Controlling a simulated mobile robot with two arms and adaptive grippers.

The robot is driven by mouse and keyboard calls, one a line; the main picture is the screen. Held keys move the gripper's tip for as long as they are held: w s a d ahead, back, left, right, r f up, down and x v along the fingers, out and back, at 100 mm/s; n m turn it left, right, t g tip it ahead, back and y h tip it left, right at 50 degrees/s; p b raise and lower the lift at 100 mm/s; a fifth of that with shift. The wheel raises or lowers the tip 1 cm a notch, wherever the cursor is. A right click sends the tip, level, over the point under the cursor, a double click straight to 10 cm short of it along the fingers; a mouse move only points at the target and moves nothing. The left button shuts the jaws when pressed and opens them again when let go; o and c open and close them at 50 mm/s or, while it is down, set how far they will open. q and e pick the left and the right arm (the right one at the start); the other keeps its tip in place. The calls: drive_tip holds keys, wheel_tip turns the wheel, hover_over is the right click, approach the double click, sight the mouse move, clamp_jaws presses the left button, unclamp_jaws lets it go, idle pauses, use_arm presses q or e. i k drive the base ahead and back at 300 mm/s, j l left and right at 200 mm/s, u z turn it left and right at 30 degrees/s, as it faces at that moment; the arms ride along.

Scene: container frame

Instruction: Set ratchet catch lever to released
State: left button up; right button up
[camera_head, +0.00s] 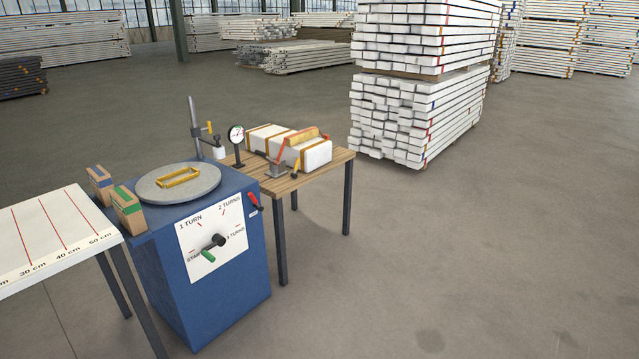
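A small red lever (254,200) with a small white label below it sits at the upper right edge of the blue cabinet (230,290). It tilts, its red grip up and to the left; it may be the ratchet catch lever, but its label is too small to read. On the cabinet front, a white dial plate (203,232) carries a crank with a black hub (219,241) and a green grip (208,256), which points down-left near "START". A round grey turntable (176,183) with a yellow frame (179,177) tops the cabinet. Neither gripper is in view.
A wooden table (338,158) behind holds a strapped white bundle (316,153), an orange-handled tool (300,136) and a dial gauge (236,135). A white measuring table (60,240) stands left. Two cartons (128,210) sit beside the turntable. Floor at right is clear.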

sight(294, 176)
drive_tip(key=i+u, duration=0.1)
drive_tip(key=i, duration=0.5)
drive_tip(key=i+l+u, duration=0.1)
drive_tip(key=i, duration=0.45)
drive_tip(key=i+l+u, duration=0.4)
drive_tip(key=i+l, duration=0.25)
drive_tip(key=i, duration=0.3)
drive_tip(key=i+l+u, duration=0.4)
drive_tip(key=i+l, duration=0.45)
